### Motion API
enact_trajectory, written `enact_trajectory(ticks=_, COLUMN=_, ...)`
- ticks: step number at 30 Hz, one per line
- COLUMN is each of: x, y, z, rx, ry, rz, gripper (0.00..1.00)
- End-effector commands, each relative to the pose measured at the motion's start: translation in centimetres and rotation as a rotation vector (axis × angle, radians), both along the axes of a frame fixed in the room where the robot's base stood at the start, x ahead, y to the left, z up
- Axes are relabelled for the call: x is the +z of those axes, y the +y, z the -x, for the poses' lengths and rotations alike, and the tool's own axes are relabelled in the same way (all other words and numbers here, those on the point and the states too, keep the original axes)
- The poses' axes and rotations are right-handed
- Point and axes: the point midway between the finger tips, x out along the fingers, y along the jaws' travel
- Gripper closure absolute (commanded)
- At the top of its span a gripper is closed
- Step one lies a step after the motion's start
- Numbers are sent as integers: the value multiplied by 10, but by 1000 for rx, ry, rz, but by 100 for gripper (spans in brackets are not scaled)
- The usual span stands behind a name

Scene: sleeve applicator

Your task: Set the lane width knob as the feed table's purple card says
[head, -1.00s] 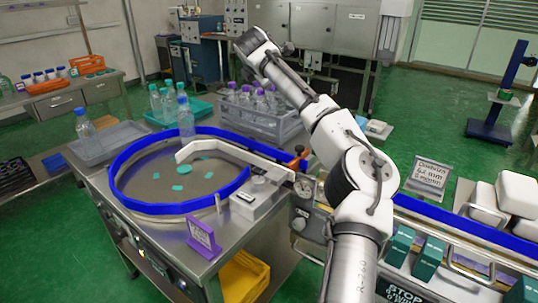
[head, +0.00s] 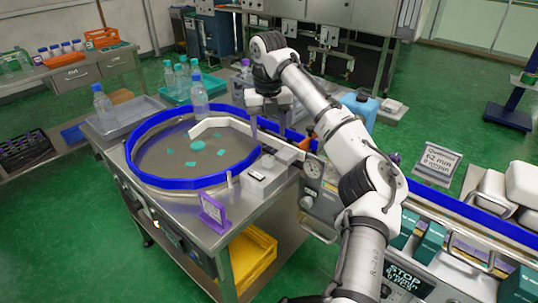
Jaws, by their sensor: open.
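The purple card (head: 212,212) stands on the front edge of the steel feed table (head: 262,217); its writing is too small to read. My gripper (head: 268,121) is open and empty, pointing down above the back right of the table's blue-rimmed round tray (head: 189,183). It is apart from the card. A round knob-like part (head: 305,202) shows below the dial. I cannot tell which is the lane width knob.
A blue-railed conveyor (head: 450,205) with green boxes (head: 428,240) runs right, past a white sign (head: 437,162).

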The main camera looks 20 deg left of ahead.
Motion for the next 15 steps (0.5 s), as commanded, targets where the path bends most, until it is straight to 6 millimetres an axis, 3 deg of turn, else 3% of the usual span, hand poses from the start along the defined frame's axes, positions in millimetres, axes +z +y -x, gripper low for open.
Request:
enact_trajectory(ticks=3, x=-28, y=0, z=1, rx=0, ry=3, rz=-2, gripper=44)
enact_trajectory(ticks=9, x=-62, y=-1, z=0, rx=-3, ry=0, rz=1, gripper=44)
enact_trajectory(ticks=15, x=-84, y=0, z=0, rx=-2, ry=-3, rz=-1, gripper=44)
